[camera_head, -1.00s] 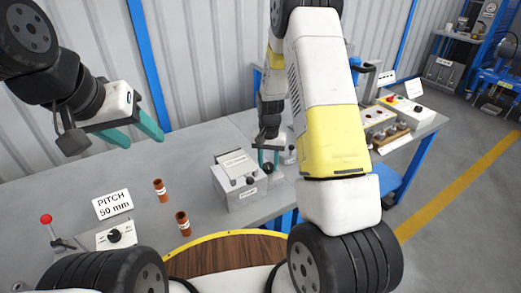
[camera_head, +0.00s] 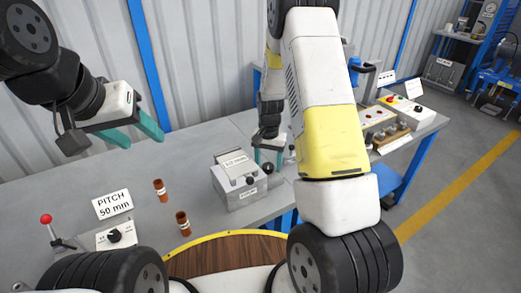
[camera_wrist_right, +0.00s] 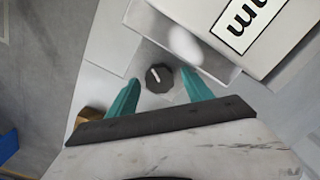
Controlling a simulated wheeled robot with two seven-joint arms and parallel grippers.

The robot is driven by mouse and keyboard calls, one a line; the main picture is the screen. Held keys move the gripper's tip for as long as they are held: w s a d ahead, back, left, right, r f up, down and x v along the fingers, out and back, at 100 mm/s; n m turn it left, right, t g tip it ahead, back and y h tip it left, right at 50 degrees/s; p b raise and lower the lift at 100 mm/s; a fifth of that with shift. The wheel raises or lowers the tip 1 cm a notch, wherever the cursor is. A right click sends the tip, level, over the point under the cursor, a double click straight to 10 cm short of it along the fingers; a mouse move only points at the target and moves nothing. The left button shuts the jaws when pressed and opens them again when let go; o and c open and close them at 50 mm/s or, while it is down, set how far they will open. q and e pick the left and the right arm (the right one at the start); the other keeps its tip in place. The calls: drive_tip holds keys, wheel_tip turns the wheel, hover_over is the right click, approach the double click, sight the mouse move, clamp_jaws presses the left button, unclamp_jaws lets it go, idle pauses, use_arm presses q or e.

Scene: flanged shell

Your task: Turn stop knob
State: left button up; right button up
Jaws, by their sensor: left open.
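In the right wrist view, a dark knob (camera_wrist_right: 159,77) with a white pointer line sits on a light plate, between and slightly beyond the two teal fingers of my right gripper (camera_wrist_right: 162,95). The fingers are apart and no contact with the knob shows. In the head view this knob (camera_head: 267,168) is small, beside the grey box (camera_head: 240,195), below my right gripper (camera_head: 268,157). My left gripper (camera_head: 142,134) is open and empty above the left of the table. I cannot read a label that says stop.
The grey box has a sloped labelled top and a dark ball (camera_head: 250,181) on its front. Two brown cylinders (camera_head: 160,190) (camera_head: 183,223), a PITCH 50 mm sign (camera_head: 112,204), another knob (camera_head: 114,236) and a red-ended lever (camera_head: 47,220) stand to the left.

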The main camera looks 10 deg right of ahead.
wheel_tip(320, 180, up, 8)
drive_tip(key=shift+f, duration=0.1)
idle(0.5)
drive_tip(key=shift+s+r, duration=0.1)
drive_tip(key=shift+r, duration=0.2)
wheel_tip(320, 180, up, 8)
drive_tip(key=n+t+y, duration=0.1)
hover_over(268, 166)
drive_tip(key=s, duration=0.3)
drive_tip(key=s+a+r+n+t, duration=0.1)
drive_tip(key=s+r+n+t, duration=0.1)
drive_tip(key=s+r, duration=0.6)
drive_tip(key=s+r+n+t, duration=0.1)
drive_tip(key=s+r, duration=0.3)
drive_tip(key=s, duration=0.2)
drive_tip(key=s+r+n+t+y, duration=0.1)
drive_tip(key=s+r+n+t, duration=0.1)
drive_tip(key=s+r, duration=0.2)
drive_tip(key=s+a, duration=0.1)
drive_tip(key=s, duration=0.2)
drive_tip(key=shift+s+r, duration=0.2)
drive_tip(key=shift+s, duration=0.05)
